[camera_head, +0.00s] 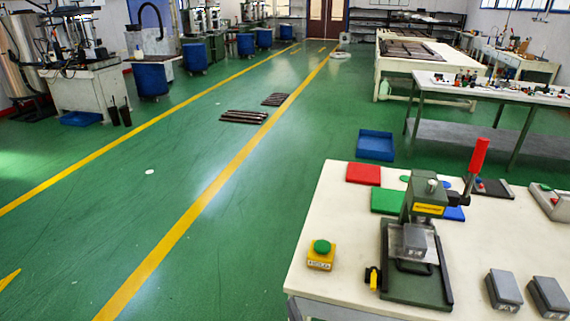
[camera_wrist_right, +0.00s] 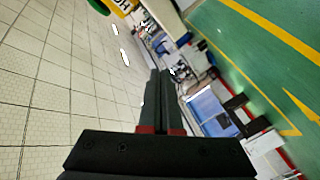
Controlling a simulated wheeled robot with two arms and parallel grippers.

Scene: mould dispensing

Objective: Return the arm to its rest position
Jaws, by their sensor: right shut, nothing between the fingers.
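My right gripper (camera_wrist_right: 160,74) shows in the right wrist view, with its two dark fingers together and nothing between them. I cannot make it out in the head view. My left gripper is in neither view. In the head view a dark green bench press (camera_head: 415,255) with a red-handled lever (camera_head: 478,157) stands on the white table (camera_head: 325,215). The lever points up. A grey block (camera_head: 414,240) sits under the press head. A yellow box with a green button (camera_head: 321,254) stands left of the press. Part of a yellow box (camera_wrist_right: 122,5) shows at the top of the wrist view.
Red (camera_head: 363,173) and green (camera_head: 386,201) plates lie behind the press. Two grey blocks (camera_head: 505,288) (camera_head: 549,295) lie at the table's right front. A blue bin (camera_head: 375,145) is on the floor beyond the table. The green floor left of the table is open, with yellow lines.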

